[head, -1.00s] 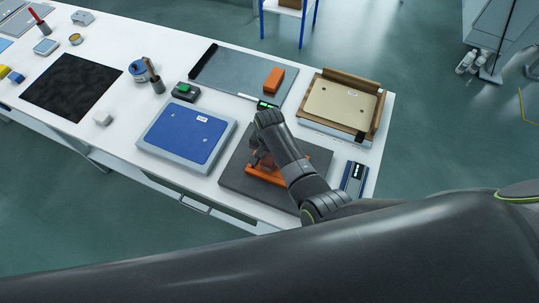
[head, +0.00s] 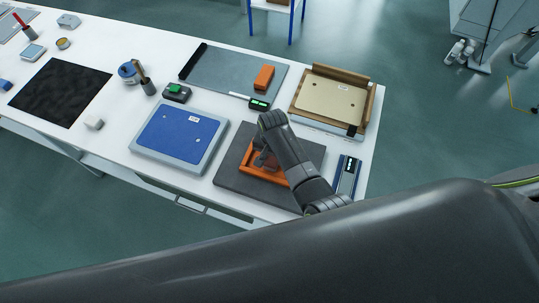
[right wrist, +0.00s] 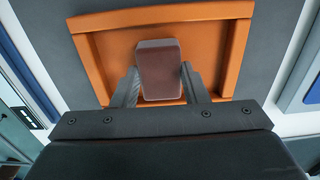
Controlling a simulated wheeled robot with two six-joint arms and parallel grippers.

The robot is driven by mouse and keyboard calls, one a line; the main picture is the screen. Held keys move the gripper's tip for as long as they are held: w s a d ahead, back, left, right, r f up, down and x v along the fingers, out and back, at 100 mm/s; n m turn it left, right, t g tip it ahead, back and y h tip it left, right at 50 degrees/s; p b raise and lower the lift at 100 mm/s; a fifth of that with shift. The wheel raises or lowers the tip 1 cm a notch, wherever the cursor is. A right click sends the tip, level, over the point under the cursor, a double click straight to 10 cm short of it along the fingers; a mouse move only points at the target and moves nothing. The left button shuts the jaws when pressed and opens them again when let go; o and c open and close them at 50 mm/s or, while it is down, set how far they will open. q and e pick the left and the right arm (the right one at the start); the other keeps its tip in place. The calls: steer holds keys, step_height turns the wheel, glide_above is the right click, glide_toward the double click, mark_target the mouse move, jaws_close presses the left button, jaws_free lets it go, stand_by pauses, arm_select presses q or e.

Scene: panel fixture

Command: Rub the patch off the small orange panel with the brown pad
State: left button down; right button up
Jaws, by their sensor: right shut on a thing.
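The small orange panel (head: 279,178), with a raised rim, lies on a dark grey mat (head: 233,171) on the white table. My right gripper (head: 262,162) is over it in the head view. In the right wrist view my right gripper (right wrist: 160,84) is shut on the brown pad (right wrist: 158,65), holding it by its sides over the orange panel (right wrist: 110,58), near the rim closest to the gripper. I cannot tell if the pad touches the surface. No patch shows on the visible orange surface; the pad and gripper hide part of it. My left gripper is out of view.
A blue panel (head: 178,133) on a grey base stands left of the mat. A beige panel (head: 328,98) in a brown frame stands behind right. An orange block (head: 263,77) lies on a grey board (head: 215,75). A small blue device (head: 347,175) is right of the mat.

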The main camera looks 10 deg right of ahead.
steer(key=shift+s+d+f, duration=0.1)
steer(key=shift+s+d, duration=0.15)
steer(key=shift+s, duration=0.05)
steer(key=shift+s+d, duration=0.3)
steer(key=shift+d, duration=0.2)
steer(key=shift+s+d, duration=0.3)
steer(key=shift+d, duration=0.2)
steer(key=shift+r, duration=2.65)
steer(key=shift+a, duration=0.1)
